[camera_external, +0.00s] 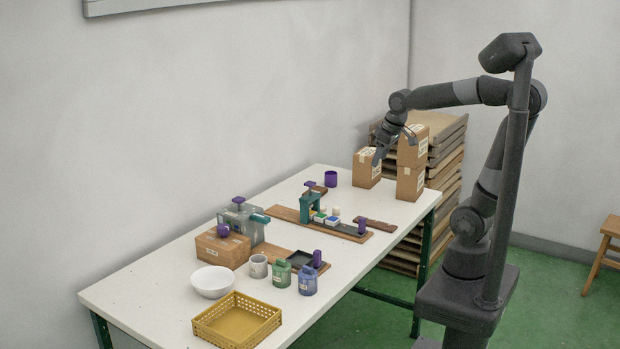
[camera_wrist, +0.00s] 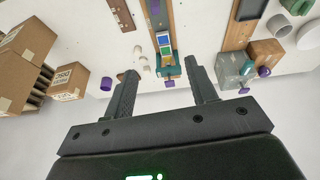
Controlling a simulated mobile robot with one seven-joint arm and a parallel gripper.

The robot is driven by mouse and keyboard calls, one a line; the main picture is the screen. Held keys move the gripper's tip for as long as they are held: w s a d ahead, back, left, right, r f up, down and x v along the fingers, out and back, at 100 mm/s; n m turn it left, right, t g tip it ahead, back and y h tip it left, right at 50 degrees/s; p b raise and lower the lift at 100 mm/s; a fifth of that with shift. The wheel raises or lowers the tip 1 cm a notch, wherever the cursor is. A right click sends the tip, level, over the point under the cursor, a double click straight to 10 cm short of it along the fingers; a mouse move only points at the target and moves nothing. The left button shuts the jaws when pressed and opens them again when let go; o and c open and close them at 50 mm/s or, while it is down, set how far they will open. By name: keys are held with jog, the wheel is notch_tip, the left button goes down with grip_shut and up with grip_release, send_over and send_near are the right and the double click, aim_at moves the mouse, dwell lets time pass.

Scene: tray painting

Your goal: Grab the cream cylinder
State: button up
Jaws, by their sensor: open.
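Small cream cylinders stand close together on the white table, beside the row of coloured blocks. In the external view a cream cylinder (camera_external: 336,211) shows behind the blocks; which one is the task's cannot be told. My gripper (camera_external: 393,146) is open and empty, raised near the cardboard boxes at the table's far end. In the wrist view my gripper (camera_wrist: 160,66) has its fingers wide apart, with the cylinders far beyond them.
Cardboard boxes (camera_external: 410,182) stand at the far end, near my gripper. A teal press (camera_external: 308,204) and blocks on a wooden rail are beside the cylinders. A purple cup (camera_external: 330,179) stands behind. A white bowl (camera_external: 212,281) and yellow basket (camera_external: 237,322) are at the near end.

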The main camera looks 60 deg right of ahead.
jog(key=w+d+f+g, duration=0.1)
jog(key=w+d+f, duration=0.15)
jog(key=w, duration=0.55)
jog(key=n+g, duration=0.2)
jog(key=g, duration=0.1)
send_over(336, 207)
notch_tip(336, 207, down, 22)
jog(key=shift+s+d+r, duration=0.15)
jog(key=shift+r, duration=0.05)
jog(key=shift+a+f, duration=0.15)
jog(key=shift+f, duration=1.2)
jog(key=shift+a+f, duration=0.1)
jog(key=shift+f, duration=1.2)
jog(key=shift+c, duration=0.5)
jog(key=c, duration=0.9)
